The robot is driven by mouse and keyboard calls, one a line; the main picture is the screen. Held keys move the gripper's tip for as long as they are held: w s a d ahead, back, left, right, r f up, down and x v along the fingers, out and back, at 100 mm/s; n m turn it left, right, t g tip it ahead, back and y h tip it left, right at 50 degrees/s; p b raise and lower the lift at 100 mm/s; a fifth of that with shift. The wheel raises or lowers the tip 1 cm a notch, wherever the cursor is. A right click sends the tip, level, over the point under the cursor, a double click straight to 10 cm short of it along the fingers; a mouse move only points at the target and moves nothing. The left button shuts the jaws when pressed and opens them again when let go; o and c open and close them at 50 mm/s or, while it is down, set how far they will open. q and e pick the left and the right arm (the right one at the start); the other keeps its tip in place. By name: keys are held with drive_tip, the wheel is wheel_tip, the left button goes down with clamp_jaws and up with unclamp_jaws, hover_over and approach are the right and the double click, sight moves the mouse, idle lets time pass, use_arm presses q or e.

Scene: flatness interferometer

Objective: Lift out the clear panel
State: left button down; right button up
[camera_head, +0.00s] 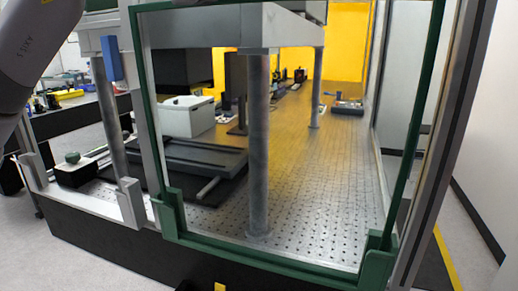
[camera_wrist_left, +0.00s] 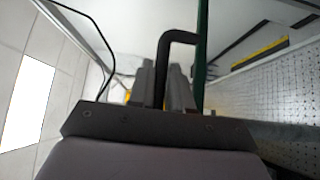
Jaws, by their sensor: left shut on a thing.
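The clear panel (camera_head: 416,115) is a large transparent sheet with green edges and green corner pieces at the bottom. It stands upright across the front of the enclosure in the head view. Its green edge also shows nearly edge-on in the left wrist view (camera_wrist_left: 201,50). My left gripper (camera_wrist_left: 162,78) is shut on a black bent handle (camera_wrist_left: 180,37) beside that edge. The handle's join to the panel is not clear. In the head view only part of my left arm shows at upper left; the gripper is hidden or out of frame. My right gripper is not in view.
Behind the panel are a perforated metal table (camera_head: 335,190), a grey column (camera_head: 258,145), a white box (camera_head: 187,116) and a dark flat stage (camera_head: 180,160). Metal posts flank the panel. The floor to the right, with a yellow stripe (camera_head: 447,255), is clear.

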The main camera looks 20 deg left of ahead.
use_arm(q)
drive_tip(key=shift+r, duration=0.2)
